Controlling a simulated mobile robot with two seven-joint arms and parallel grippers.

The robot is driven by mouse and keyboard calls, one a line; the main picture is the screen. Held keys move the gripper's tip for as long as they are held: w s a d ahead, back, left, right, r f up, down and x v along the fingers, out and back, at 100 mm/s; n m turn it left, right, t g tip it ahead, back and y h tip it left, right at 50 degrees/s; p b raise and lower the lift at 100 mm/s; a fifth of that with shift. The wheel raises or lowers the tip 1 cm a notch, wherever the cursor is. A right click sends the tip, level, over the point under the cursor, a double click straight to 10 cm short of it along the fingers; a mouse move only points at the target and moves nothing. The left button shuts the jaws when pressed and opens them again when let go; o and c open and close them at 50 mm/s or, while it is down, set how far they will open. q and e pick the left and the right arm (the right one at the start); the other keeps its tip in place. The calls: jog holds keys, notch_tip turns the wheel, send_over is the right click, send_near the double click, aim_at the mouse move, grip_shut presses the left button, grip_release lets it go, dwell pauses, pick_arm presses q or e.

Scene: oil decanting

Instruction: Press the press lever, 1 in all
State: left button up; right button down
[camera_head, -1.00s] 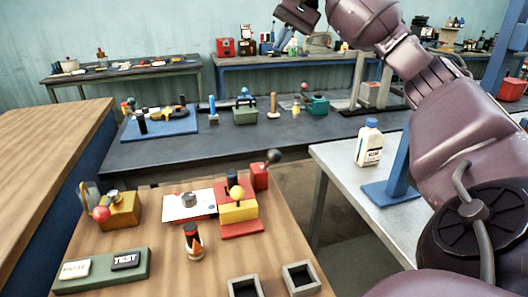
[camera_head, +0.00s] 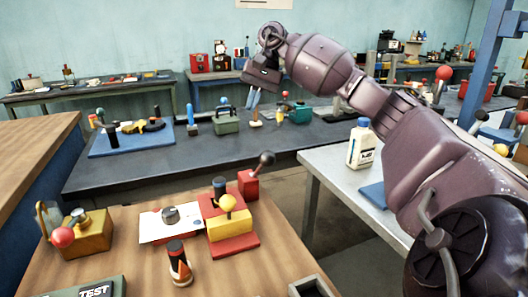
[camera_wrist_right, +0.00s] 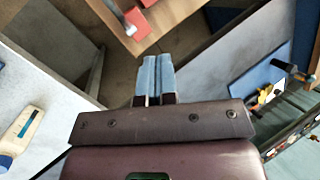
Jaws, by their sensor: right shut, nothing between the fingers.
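A lever with a dark ball knob (camera_head: 266,158) rises from a red block (camera_head: 249,184) at the back right of the near wooden table. I take it for the press lever. A red and yellow device (camera_head: 229,228) with a yellow ball stands beside it. My right gripper (camera_head: 253,99) hangs in the air, its blue fingers together and empty, seen above the lever and apart from it. In the right wrist view its fingers (camera_wrist_right: 158,62) point toward the wooden table's edge, where a red block (camera_wrist_right: 128,20) shows. My left gripper is out of view.
A white bottle (camera_head: 361,144) stands on the grey table at right. An orange-black bottle (camera_head: 179,262), a white board with a knob (camera_head: 168,223) and a brass device with a red ball (camera_head: 87,236) share the wooden table. A dark bench (camera_head: 170,160) lies behind.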

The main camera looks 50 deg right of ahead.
jog(key=p, duration=0.5)
send_over(261, 167)
jog(key=w+d, duration=0.1)
jog(key=d, duration=0.1)
notch_tip(261, 167, down, 6)
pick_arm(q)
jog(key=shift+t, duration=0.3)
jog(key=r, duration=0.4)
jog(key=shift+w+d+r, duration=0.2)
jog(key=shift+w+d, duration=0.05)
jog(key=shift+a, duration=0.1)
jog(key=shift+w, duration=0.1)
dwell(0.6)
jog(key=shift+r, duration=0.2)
pick_arm(e)
jog(key=shift+s+a+f, duration=0.2)
jog(key=shift+f, duration=0.05)
